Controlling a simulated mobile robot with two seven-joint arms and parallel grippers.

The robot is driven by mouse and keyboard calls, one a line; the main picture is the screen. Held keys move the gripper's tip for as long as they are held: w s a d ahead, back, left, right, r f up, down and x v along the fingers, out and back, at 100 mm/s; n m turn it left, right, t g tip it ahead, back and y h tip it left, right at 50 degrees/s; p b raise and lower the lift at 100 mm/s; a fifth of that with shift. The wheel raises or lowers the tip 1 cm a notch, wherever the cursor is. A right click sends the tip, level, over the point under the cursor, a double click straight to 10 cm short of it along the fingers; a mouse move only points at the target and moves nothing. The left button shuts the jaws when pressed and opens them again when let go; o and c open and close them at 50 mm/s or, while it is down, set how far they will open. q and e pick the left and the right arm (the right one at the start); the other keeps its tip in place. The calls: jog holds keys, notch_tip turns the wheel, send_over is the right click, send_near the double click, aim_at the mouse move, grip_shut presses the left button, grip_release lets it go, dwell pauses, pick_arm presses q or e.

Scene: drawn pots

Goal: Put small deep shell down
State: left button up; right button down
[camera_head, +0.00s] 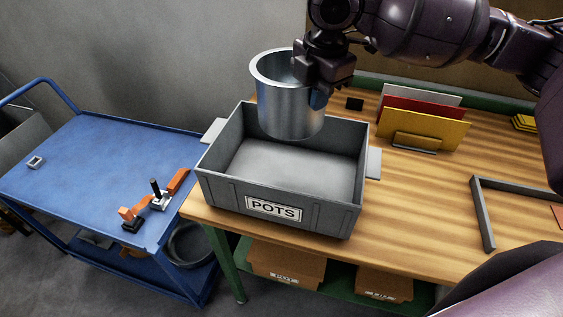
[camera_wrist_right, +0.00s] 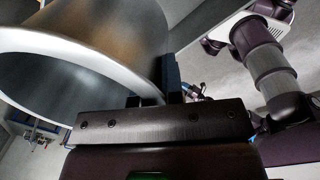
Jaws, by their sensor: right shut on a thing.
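The small deep shell (camera_head: 286,108) is a shiny metal cylinder, open at the top and roughly upright. My right gripper (camera_head: 318,82) is shut on the right side of its wall. The shell hangs over the back part of a grey crate (camera_head: 214,158) labelled POTS, and its lower end overlaps the crate's opening in the head view. The visible crate floor is bare. In the right wrist view the shell's rim and inner wall (camera_wrist_right: 95,75) fill the upper left, beside the gripper (camera_wrist_right: 165,98). My left gripper does not show in the head view.
The crate stands on a wooden bench (camera_head: 405,235). A rack with white, red and yellow sheets (camera_head: 425,125) stands right of it, and a grey frame (camera_head: 484,215) lies further right. A blue cart (camera_head: 85,165) at left holds orange clamps (camera_head: 160,195).

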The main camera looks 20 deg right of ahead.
aim_at(316, 131)
jog(key=shift+w+f, duration=0.1)
jog(key=shift+w, duration=0.15)
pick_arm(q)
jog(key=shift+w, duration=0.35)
pick_arm(e)
notch_tip(316, 131, down, 20)
dwell(0.4)
jog(key=c, duration=1.3)
grip_release()
jog(key=shift+o, duration=0.3)
jog(key=r, duration=0.8)
jog(key=s+r, duration=0.1)
jog(key=r, duration=0.3)
jog(key=shift+d+r, duration=0.15)
